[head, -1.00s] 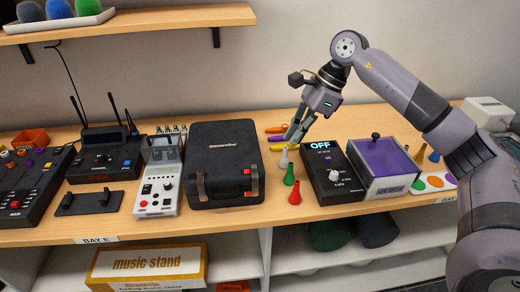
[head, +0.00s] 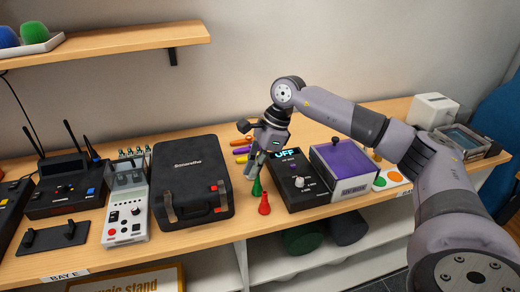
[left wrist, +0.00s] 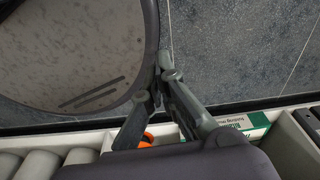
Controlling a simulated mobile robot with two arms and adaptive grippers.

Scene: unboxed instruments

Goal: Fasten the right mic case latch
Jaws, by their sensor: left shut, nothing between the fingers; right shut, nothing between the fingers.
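The black mic case (head: 188,165) lies closed-looking on the wooden bench. Its right latch (head: 222,190) is at the right of the front face, by small orange-red marks; whether it is fastened is too small to tell. A left latch (head: 170,209) shows at the front left. My right gripper (head: 251,173) is shut and empty, pointing down just right of the case, apart from the latch and close to a green cone. My left gripper (left wrist: 161,76) shows only in the left wrist view, shut and empty over grey floor, away from the case.
A green cone (head: 257,187) and a red cone (head: 264,204) stand right of the case. Beyond them are a black box reading OFF (head: 297,183) and a purple-topped box (head: 342,160). A grey-white device (head: 126,210) stands close on the left. A shelf (head: 110,45) hangs above.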

